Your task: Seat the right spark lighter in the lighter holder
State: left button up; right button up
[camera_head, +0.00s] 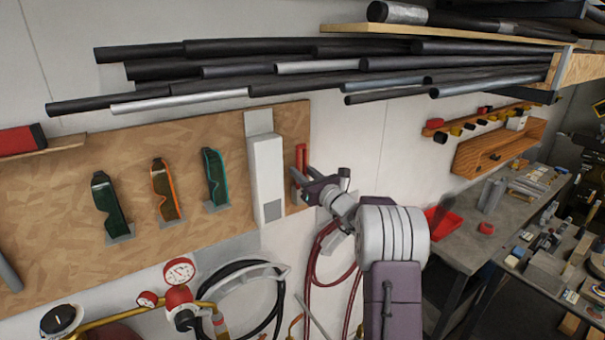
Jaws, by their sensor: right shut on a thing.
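Two narrow red upright handles, which look like the spark lighters (301,158), show side by side at the right end of the wooden wall board. My right gripper (304,183) reaches in from the lower right, just below the red handles. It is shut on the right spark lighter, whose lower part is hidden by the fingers. The lighter holder is small and mostly covered by the gripper, so I cannot tell whether the lighter is in it or only in front of it. My left gripper is not in view.
The board (60,200) carries several safety glasses (165,190) and a tall white box (267,170) just left of the gripper. Hoses (318,265) hang below. Pipes (300,68) stick out above. A workbench (480,235) stands to the right.

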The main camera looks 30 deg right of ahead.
jog(key=shift+f+b, duration=0.2)
jog(key=shift+b, duration=0.15)
dwell(0.5)
jog(key=shift+s+d+f+b, duration=0.15)
jog(key=shift+s+f+b, duration=0.1)
jog(key=shift+b, duration=0.15)
jog(key=shift+s+f+b, duration=0.3)
jog(key=shift+s+b, duration=0.15)
jog(key=shift+b, duration=0.1)
dwell(0.5)
jog(key=o, duration=1.2)
